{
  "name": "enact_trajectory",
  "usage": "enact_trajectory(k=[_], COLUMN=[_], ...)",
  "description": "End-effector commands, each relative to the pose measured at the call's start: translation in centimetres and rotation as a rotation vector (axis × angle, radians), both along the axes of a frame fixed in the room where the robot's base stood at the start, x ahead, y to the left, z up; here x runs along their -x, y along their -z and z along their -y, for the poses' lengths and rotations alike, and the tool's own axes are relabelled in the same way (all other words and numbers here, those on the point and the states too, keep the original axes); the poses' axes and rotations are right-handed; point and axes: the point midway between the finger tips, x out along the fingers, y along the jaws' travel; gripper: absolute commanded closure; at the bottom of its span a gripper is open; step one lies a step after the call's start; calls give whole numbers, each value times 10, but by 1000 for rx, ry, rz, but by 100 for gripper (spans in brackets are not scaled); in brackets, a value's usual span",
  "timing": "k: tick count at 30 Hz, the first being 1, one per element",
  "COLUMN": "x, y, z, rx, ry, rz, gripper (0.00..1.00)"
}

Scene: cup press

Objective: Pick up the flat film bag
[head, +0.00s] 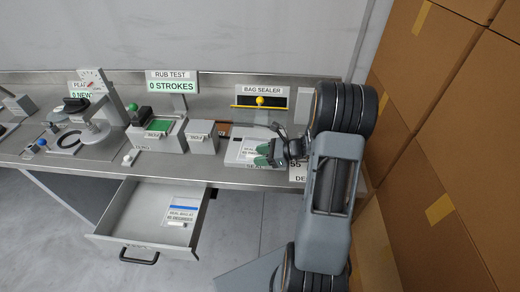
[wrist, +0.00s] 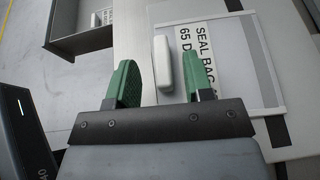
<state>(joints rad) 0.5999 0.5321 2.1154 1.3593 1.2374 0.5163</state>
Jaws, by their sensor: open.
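The flat film bag (wrist: 264,55) lies on the pale bed of the bag sealer (head: 238,160). In the wrist view it is a greyish, pale-edged rectangle with a card (wrist: 205,40) reading "SEAL BAG… 65 D…" showing at its left part. My gripper (head: 263,155) is low over this bed, fingers pointing left in the head view and hiding part of it. Its two green fingers (wrist: 162,80) are apart, with nothing gripped. A small white rounded block (wrist: 163,62) shows between them in the wrist view. The right finger overlaps the bag's left part; I cannot tell whether it touches.
An open drawer (head: 142,215) below the bench holds a printed card (head: 182,212). A grey box (head: 202,138) and the rub test device (head: 157,132) stand left of the sealer. Stacked cartons (head: 440,130) close off the right side. A sealer sign (head: 261,90) stands behind.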

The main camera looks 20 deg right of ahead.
Motion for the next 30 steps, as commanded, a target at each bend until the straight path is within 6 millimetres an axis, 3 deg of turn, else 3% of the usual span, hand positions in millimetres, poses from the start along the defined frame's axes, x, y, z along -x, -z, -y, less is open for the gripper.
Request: enact_trajectory(k=[11,26,30], x=[-5,-5,-5], y=[4,4,4], z=[-8,-8,-8], rx=[2,2,1], ry=[1,1,1], rz=[1,1,1], gripper=[53,100,100])
